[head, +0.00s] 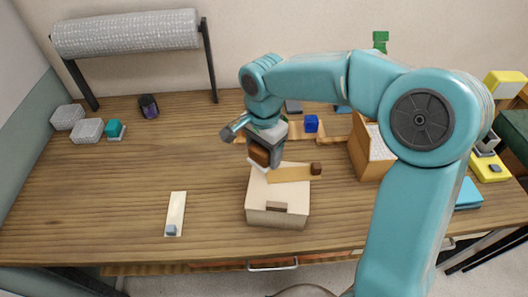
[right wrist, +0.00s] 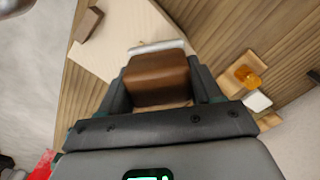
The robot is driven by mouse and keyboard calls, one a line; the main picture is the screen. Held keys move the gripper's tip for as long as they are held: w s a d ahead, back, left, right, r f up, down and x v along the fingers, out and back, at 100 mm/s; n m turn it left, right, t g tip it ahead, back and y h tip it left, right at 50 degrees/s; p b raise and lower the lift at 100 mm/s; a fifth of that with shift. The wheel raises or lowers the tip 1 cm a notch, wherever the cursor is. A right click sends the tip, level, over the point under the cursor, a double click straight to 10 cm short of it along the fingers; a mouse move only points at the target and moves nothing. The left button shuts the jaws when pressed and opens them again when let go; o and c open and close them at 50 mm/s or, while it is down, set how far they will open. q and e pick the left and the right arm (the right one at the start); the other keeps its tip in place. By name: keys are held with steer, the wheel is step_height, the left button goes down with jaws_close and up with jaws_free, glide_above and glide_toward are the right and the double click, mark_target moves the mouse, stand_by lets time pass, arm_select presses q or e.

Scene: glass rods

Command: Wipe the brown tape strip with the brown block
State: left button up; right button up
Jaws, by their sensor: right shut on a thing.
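My right gripper (head: 262,158) is shut on the brown block (head: 259,154), which also fills the jaws in the right wrist view (right wrist: 158,78). A thin whitish edge shows along the block's far side in the wrist view. The block is over the left back part of a beige box (head: 276,216); I cannot tell if it touches the top. A tan-brown strip (head: 289,174), which looks like the tape strip, lies across the box top, just right of the block. A small dark brown piece (head: 316,168) is at its right end. My left gripper is out of view.
A pale strip with a grey-blue piece (head: 175,212) lies on the table at left. The left half of the table is mostly clear.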

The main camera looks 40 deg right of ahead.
steer(key=shift+r, duration=0.15)
steer(key=shift+r, duration=0.1)
step_height(320, 180, up, 3)
steer(key=shift+f+p, duration=0.1)
steer(key=shift+p, duration=1.1)
